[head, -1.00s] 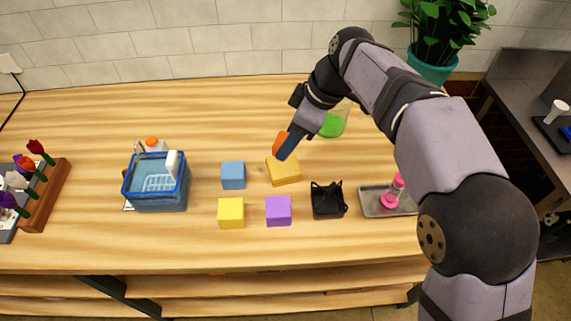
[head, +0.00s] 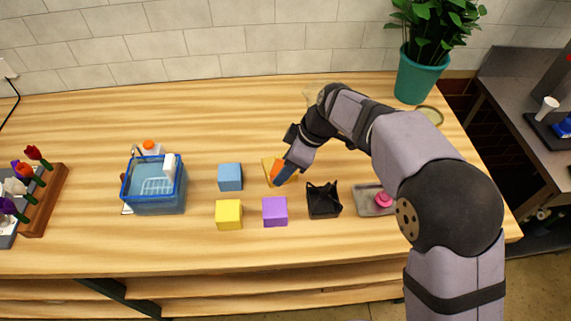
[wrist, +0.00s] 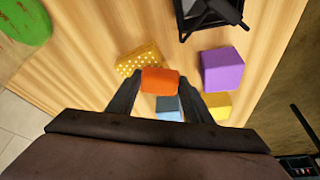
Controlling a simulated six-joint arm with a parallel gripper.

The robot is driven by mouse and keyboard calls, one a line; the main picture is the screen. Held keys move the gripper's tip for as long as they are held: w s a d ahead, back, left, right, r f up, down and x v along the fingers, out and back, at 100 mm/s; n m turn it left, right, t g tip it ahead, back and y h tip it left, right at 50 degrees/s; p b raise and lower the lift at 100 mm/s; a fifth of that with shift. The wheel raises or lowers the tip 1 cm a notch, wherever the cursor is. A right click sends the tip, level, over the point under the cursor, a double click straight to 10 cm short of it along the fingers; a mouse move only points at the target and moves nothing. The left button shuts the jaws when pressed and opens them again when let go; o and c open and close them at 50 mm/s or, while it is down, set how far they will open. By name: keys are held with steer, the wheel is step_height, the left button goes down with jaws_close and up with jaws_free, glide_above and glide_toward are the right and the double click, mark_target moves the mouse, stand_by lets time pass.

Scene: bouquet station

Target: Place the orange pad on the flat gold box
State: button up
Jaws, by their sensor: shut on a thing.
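The orange pad (wrist: 160,79) is a small rounded block between my fingertips. My gripper (wrist: 160,84) is shut on it, and the pad also shows in the head view (head: 281,172). The flat gold box (wrist: 138,61) has pale dots on its top. In the wrist view it lies just beyond the pad, which covers its near corner. In the head view the gold box (head: 267,168) is largely hidden by my gripper (head: 283,172) and the pad. I cannot tell whether the pad touches the box.
A blue cube (head: 230,177), a yellow cube (head: 229,214) and a purple cube (head: 275,211) stand nearby. A black open holder (head: 324,201) and a grey tray (head: 367,200) are to the right. A blue basket (head: 155,190) stands left. The table behind the blue cube is clear.

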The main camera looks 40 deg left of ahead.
steer(key=shift+f, duration=0.15)
steer(key=shift+f, duration=0.15)
steer(key=o, duration=1)
steer(key=shift+r, duration=0.2)
steer(key=b+v, duration=0.2)
steer(key=v, duration=1)
steer(key=shift+d, duration=0.1)
